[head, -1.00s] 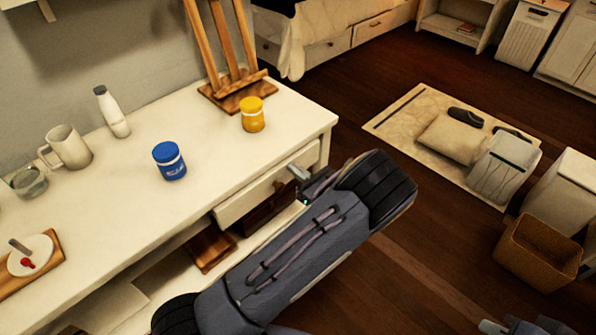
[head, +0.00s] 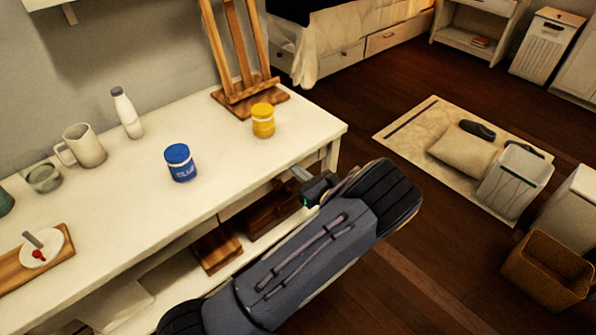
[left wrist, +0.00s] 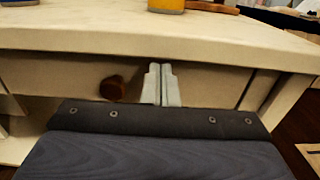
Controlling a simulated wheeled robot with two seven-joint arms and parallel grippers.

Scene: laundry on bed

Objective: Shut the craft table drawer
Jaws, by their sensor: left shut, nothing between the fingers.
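The white craft table (head: 225,135) has its drawer (head: 236,204) under the right part of the top. In the head view only a thin strip of the drawer front shows, tucked beneath the top's edge. In the left wrist view the drawer front (left wrist: 205,83) spans the middle, close under the tabletop overhang, with a round brown knob (left wrist: 112,88) on it. My left gripper (head: 300,174) is shut and empty. Its fingertips (left wrist: 160,70) are at the drawer front, right of the knob; I cannot tell whether they touch. My right gripper is out of view.
A blue jar (head: 180,163), yellow jar (head: 262,120), white bottle (head: 126,113), mug (head: 84,146) and wooden easel (head: 240,85) stand on the top. Brown boxes (head: 217,248) sit on the lower shelf. The floor to the right has a rug (head: 400,122) and a wicker basket (head: 548,270).

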